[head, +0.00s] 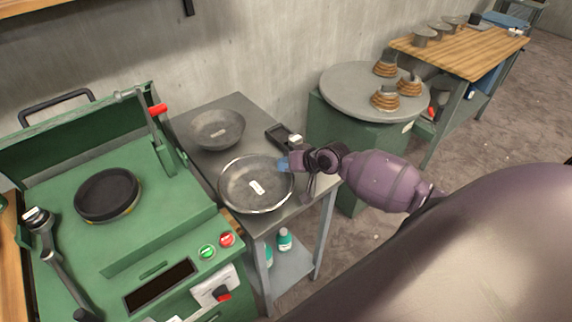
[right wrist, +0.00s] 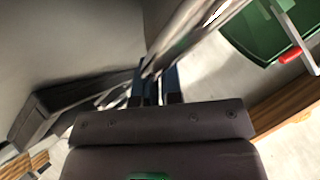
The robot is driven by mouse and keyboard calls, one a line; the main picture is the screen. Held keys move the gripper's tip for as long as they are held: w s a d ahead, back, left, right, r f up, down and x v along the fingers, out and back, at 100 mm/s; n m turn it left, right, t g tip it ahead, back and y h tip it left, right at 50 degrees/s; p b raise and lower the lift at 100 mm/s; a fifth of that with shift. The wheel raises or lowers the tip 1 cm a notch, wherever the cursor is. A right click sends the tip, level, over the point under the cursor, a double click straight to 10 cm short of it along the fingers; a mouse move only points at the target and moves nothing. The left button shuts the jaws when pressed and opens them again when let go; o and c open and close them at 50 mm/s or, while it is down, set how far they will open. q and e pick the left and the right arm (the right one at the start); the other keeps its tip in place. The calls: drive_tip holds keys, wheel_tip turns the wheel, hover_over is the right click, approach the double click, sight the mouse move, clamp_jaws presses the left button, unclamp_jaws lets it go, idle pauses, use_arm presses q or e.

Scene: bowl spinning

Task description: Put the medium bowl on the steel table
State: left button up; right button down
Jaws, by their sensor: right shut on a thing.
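Two metal bowls show at the steel table (head: 250,108) in the head view. The nearer, larger one, which I take as the medium bowl (head: 238,199), is shiny with a white label inside. It is over the table's near part; I cannot tell whether it rests on the top or hangs just above. My right gripper (head: 286,163) is shut on its right rim. In the right wrist view the bowl's blurred rim (right wrist: 190,40) runs between the fingers. A smaller, duller bowl (head: 217,124) sits at the back of the table. My left gripper is not in view.
A green machine (head: 150,240) with a round black plate (head: 107,194) stands close at left. A dark handled object (head: 281,136) lies on the table's right edge. A round grey table (head: 345,92) with stacked pieces and a wooden table (head: 470,52) stand at right.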

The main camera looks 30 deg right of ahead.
drive_tip(key=shift+f, duration=0.1)
drive_tip(key=c, duration=1.3)
unclamp_jaws()
drive_tip(key=shift+o, duration=0.2)
drive_tip(key=shift+r, duration=0.2)
drive_tip(key=v, duration=1.2)
drive_tip(key=s+a+f+n+t+h, duration=0.1)
drive_tip(key=s+a+f+n+h, duration=0.3)
drive_tip(key=s+a+f, duration=0.7)
drive_tip(key=s+f+h, duration=0.1)
drive_tip(key=s+f, duration=0.1)
drive_tip(key=s, duration=0.2)
drive_tip(key=shift+s+a+f+t, duration=0.2)
drive_tip(key=shift+a+f+t, duration=0.1)
drive_tip(key=shift+t, duration=0.1)
drive_tip(key=shift+f, duration=0.1)
